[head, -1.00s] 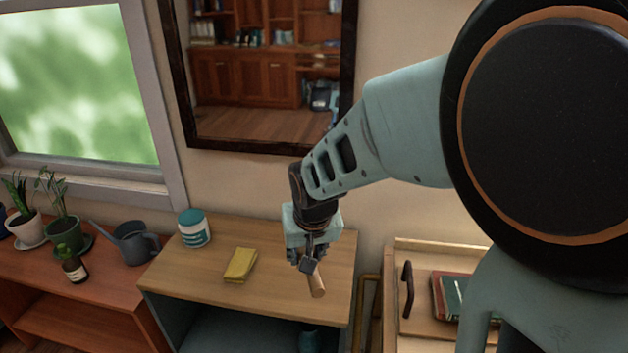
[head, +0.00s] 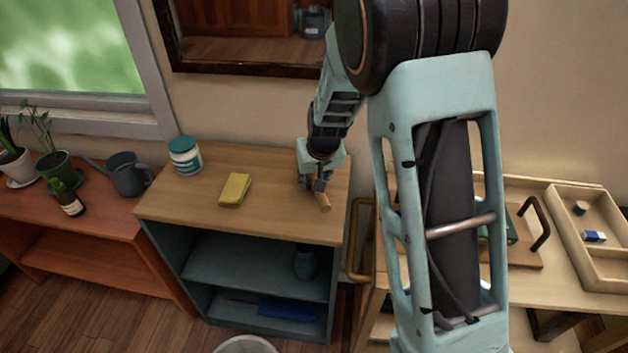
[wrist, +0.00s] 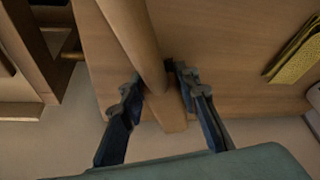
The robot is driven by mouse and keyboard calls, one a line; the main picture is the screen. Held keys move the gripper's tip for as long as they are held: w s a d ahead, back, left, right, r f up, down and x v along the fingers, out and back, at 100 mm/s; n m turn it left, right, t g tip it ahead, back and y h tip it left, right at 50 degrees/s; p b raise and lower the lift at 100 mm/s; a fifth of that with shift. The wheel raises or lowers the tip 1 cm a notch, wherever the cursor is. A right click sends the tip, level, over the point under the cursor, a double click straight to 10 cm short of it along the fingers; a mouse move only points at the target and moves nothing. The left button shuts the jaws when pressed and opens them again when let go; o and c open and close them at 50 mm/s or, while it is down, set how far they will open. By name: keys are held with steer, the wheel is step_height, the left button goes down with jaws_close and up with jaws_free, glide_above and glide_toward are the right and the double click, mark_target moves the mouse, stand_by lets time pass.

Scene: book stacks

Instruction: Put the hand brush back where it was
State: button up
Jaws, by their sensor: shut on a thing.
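The hand brush shows as a pale wooden handle (head: 324,202) at the right part of the wooden top of the low shelf unit (head: 280,225). In the wrist view the handle (wrist: 140,40) runs from the top edge down between my fingers. My gripper (head: 318,186) points down over the shelf top and is shut on the handle. Its two fingers also show in the wrist view (wrist: 158,88), one on each side of the wood. The bristles are not visible. I cannot tell whether the brush touches the top.
A teal vase (head: 305,262) sits on the shelf below. A wooden cart with a tray (head: 580,225) is at the right. The top's front middle is clear.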

steer(key=shift+f, duration=0.2)
steer(key=o, duration=1)
steer(key=shift+r, duration=0.2)
steer(key=p+v, duration=0.1)
steer(key=v, duration=1.1)
steer(key=shift+d, duration=0.1)
